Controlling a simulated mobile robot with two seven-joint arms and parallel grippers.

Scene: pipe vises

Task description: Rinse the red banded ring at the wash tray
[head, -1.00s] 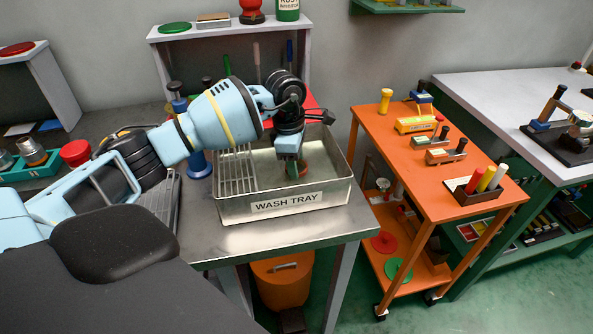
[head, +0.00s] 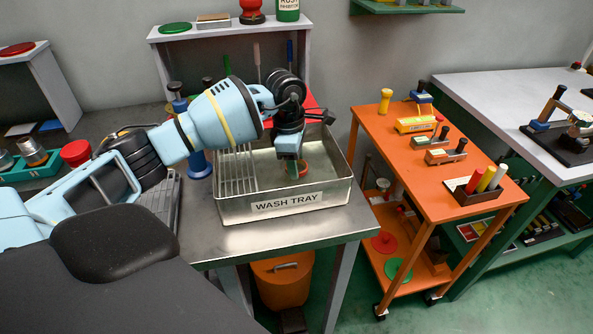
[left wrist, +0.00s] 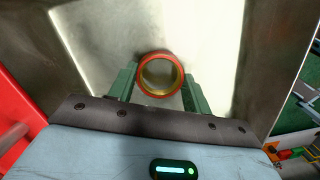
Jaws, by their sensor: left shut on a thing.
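The wash tray (head: 230,207) is a metal basin with a "WASH TRAY" label on its front, standing on a steel bench. My left gripper (head: 294,168) reaches down into the tray, to the right of the slatted rack. It is shut on the red banded ring (head: 302,167), which is mostly hidden by the gripper in the head view. In the left wrist view the ring (left wrist: 160,93) has a red rim and a yellowish inside. It sits between the two green fingers (left wrist: 160,95), over the tray's metal floor. My right gripper is not in view.
A slatted rack (head: 237,172) fills the left part of the tray. A grey shelf (head: 165,62) stands behind it. An orange cart (head: 420,185) with tools stands to the right. An orange bin (head: 282,285) sits under the bench. The bench front is clear.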

